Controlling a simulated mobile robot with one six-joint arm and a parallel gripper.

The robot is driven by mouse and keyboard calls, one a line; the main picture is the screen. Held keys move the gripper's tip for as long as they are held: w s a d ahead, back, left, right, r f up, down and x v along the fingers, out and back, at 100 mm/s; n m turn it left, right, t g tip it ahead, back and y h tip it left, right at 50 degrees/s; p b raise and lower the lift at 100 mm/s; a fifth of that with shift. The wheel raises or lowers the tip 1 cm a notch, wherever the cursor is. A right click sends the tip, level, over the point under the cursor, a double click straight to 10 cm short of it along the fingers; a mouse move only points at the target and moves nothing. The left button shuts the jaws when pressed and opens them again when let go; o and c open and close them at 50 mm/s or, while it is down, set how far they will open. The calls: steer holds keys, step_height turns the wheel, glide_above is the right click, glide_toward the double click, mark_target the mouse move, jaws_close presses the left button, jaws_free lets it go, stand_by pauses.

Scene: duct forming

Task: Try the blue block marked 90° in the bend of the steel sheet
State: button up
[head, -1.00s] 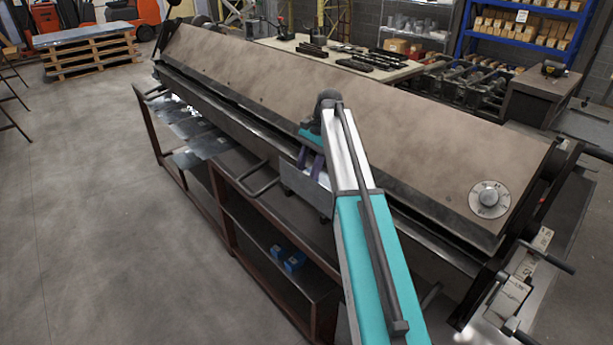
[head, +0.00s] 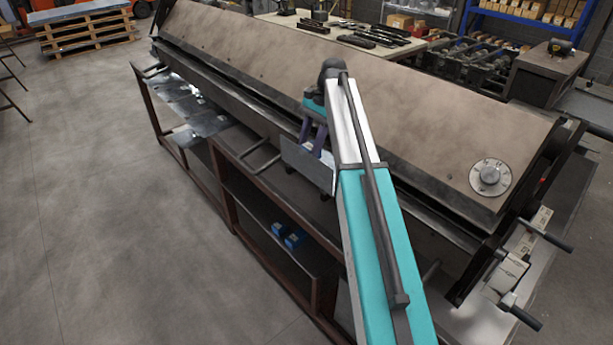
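Two small blue blocks, one at the left (head: 279,229) and one at the right (head: 295,240), lie side by side on the lower shelf. Their markings are too small to read, so I cannot tell which says 90°. A grey metal piece (head: 300,162), perhaps the bent steel sheet, stands at the front of the brake, above the bench shelf. Its bend cannot be made out. My gripper (head: 313,143) points down with its purple fingers at this piece's upper edge. Whether they hold it, or something small between them, cannot be seen.
The long folding brake (head: 360,95) runs across the view, with an angle dial (head: 490,178) at its right end. Flat sheets (head: 195,125) lie on the rack at left. Dark bar handles (head: 262,155) stick out in front. The floor (head: 110,220) at left is clear.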

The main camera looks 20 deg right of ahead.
steer(key=shift+v, duration=1.8)
steer(key=shift+d+f, duration=0.1)
